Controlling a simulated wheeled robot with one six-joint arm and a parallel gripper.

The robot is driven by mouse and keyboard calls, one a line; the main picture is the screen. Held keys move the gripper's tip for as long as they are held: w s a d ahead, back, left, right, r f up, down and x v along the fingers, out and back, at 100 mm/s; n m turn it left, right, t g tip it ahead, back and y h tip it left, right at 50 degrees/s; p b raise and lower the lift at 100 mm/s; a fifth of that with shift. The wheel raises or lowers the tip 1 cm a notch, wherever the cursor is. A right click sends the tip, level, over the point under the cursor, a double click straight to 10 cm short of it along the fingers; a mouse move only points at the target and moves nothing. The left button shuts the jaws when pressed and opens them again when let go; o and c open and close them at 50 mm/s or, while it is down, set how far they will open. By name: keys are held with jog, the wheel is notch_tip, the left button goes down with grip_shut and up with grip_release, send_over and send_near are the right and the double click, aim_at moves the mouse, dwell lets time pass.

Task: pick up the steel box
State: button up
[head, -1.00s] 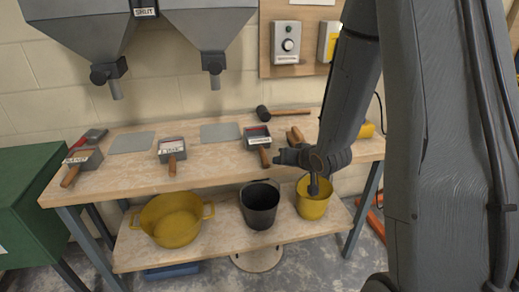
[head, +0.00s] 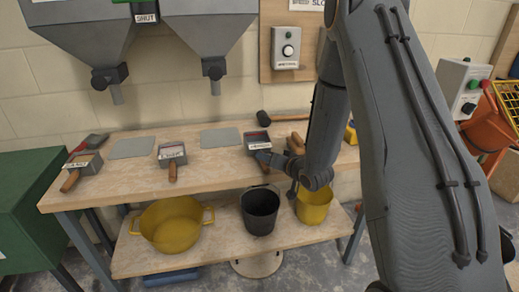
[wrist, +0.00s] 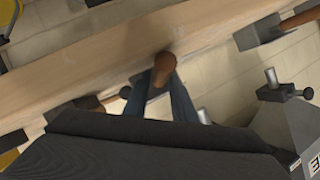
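Several small grey steel boxes with wooden handles lie on the bench: one at the left (head: 87,163), one in the middle (head: 171,152) and one at the right (head: 257,139). Each carries a label too small to read surely. My gripper (head: 270,160) is low over the bench front, at the handle of the right box. In the wrist view the round end of a brown wooden handle (wrist: 160,73) shows between my two fingers (wrist: 163,90). The fingers are apart, one on each side of it; contact is not clear. The rest of that box is hidden there.
A hammer (head: 263,118) lies behind the right box. Two grey plates (head: 220,138) lie flat on the bench (head: 215,175). Hoppers (head: 210,30) hang above. A yellow tub (head: 172,227), a black bucket (head: 260,212) and a yellow bucket (head: 313,208) stand on the shelf below.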

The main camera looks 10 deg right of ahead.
jog(key=shift+w+a+f, duration=0.1)
jog(key=shift+w+f, duration=0.05)
jog(key=shift+w, duration=0.15)
jog(key=shift+c, duration=0.5)
grip_shut()
notch_tip(320, 180, up, 10)
jog(key=shift+f+b, duration=0.15)
jog(key=shift+b, duration=0.3)
jog(key=shift+w+f+m+g+h+p, duration=0.2)
jog(key=shift+f+g+p, duration=0.3)
jog(key=shift+f, duration=1.2)
jog(key=shift+w+f+m+g+h+p, duration=0.15)
jog(key=shift+f+g+p, duration=0.3)
jog(key=shift+f, duration=1.25)
